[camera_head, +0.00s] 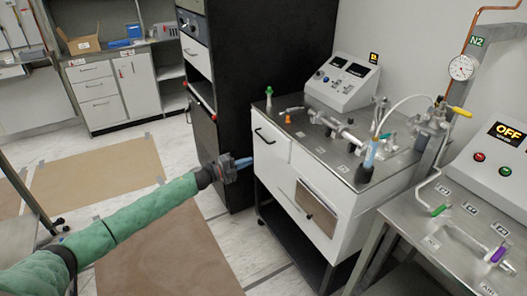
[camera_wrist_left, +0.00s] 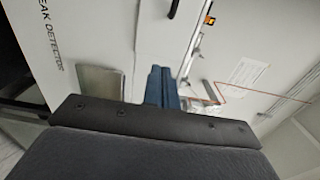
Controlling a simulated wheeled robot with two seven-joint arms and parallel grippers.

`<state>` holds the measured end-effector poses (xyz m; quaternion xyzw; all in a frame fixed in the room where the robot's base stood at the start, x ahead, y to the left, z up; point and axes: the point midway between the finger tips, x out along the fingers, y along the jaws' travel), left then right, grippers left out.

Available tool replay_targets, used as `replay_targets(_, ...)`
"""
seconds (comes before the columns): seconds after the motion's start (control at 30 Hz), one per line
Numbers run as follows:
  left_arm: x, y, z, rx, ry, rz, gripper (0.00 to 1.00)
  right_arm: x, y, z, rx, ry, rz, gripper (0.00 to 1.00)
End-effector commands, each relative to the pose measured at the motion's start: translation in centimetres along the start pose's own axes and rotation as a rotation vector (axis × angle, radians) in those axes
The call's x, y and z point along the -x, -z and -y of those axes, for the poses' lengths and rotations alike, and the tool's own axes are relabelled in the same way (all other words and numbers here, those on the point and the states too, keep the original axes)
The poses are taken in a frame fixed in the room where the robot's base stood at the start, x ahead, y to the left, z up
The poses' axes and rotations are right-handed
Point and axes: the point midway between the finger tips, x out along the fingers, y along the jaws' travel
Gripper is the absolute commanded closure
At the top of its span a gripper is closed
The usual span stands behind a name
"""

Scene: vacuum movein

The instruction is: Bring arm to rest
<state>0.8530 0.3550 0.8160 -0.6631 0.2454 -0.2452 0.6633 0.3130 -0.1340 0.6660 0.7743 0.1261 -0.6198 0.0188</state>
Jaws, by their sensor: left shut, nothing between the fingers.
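My left arm, in a green sleeve, reaches in from the lower left of the head view. Its left gripper (camera_head: 243,162) is out in the air in front of the white cabinet of the bench, with its blue fingers together and nothing between them. In the left wrist view the shut blue fingers (camera_wrist_left: 162,88) point toward the white cabinet front. I cannot tell whether they touch it; a gap seems to be there. My right arm and right gripper are in neither view.
The white cabinet (camera_head: 272,150) carries a metal top with tubes and valves and a control box (camera_head: 342,84). A tall black rack (camera_head: 262,62) stands behind the gripper. A second metal bench (camera_head: 420,215) is at the right. Brown floor mats (camera_head: 95,172) lie on open floor at the left.

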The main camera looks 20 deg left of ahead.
Motion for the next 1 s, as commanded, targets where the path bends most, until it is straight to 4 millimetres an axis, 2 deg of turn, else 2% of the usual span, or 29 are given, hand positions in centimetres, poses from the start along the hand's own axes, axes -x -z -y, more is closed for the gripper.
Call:
replay_targets(0.17, 0.2, -0.1, 0.0, 0.011, -0.001, 0.006, 1.00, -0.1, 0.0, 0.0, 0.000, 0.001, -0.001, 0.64)
replay_targets(0.27, 0.2, -1.2, -0.2, 0.023, -0.012, 0.065, 1.00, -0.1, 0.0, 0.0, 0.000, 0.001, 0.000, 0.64)
replay_targets(0.4, 0.7, -4.5, -0.8, 0.069, -0.037, 0.242, 1.00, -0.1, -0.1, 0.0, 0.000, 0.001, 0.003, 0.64)
replay_targets(0.5, 1.1, -6.3, -0.5, 0.118, -0.044, 0.386, 1.00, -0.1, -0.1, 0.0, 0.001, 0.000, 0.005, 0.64)
replay_targets(0.7, 2.3, -7.9, 1.9, 0.231, -0.035, 0.644, 1.00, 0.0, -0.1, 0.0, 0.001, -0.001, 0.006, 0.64)
replay_targets(0.87, 2.7, -6.9, 4.5, 0.357, -0.017, 0.820, 1.00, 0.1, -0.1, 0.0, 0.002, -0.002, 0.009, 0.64)
replay_targets(1.0, 3.1, -3.7, 5.3, 0.502, -0.023, 0.950, 1.00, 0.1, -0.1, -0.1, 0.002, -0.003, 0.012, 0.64)
